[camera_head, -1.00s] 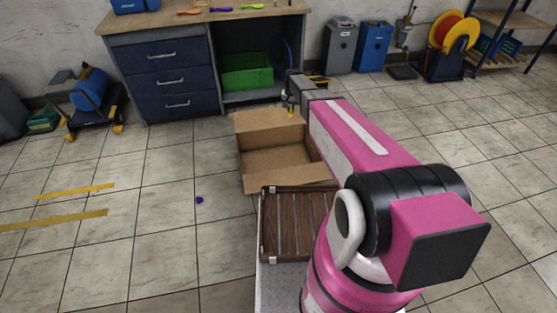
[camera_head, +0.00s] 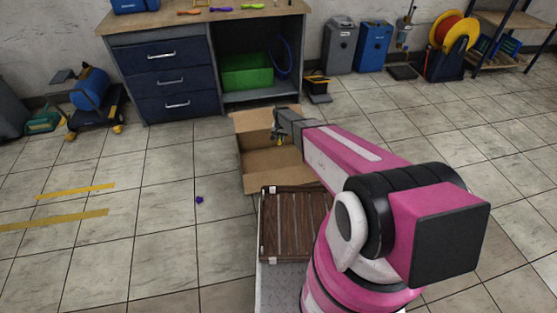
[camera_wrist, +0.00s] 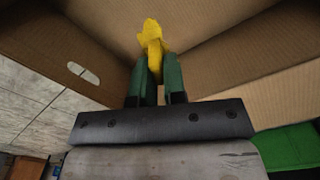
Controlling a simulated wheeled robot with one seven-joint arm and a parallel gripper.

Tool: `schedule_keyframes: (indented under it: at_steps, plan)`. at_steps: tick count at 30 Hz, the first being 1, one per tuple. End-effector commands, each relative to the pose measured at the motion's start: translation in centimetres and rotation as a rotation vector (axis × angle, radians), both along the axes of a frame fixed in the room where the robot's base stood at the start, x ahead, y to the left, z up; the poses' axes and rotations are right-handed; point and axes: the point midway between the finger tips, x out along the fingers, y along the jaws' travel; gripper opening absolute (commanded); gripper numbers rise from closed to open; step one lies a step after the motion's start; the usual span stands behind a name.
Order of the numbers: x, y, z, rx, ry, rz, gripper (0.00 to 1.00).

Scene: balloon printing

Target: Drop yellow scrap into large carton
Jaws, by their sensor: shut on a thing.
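The large carton (camera_head: 262,180) stands open on the floor in front of the workbench. Its brown walls (camera_wrist: 235,60) fill much of the wrist view. My gripper (camera_head: 279,140) is over the carton's opening, near its right side, pointing down. In the wrist view its green fingers (camera_wrist: 156,82) are shut on the yellow scrap (camera_wrist: 153,40), a small crumpled-looking piece that sticks out beyond the fingertips. In the head view the scrap (camera_head: 279,142) is only a tiny yellow spot at the fingertips. How deep it is inside the carton is hard to tell.
A slatted brown crate (camera_head: 294,226) sits nearest me, just before the carton. A small purple scrap (camera_head: 199,199) lies on the floor at left. The workbench (camera_head: 165,75) holds several coloured pieces and a green bin (camera_head: 247,72). Floor left of the carton is mostly clear.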

Motion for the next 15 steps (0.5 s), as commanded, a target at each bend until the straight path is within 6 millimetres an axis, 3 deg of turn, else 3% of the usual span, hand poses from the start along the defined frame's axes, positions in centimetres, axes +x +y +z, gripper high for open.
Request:
schedule_keyframes:
  at_steps: [9,15]
  plan:
    - [0.1,0.0,-3.3,0.0,0.0,0.0,0.0]
    - [0.0,0.0,-3.7,0.0,0.0,0.0,0.0]
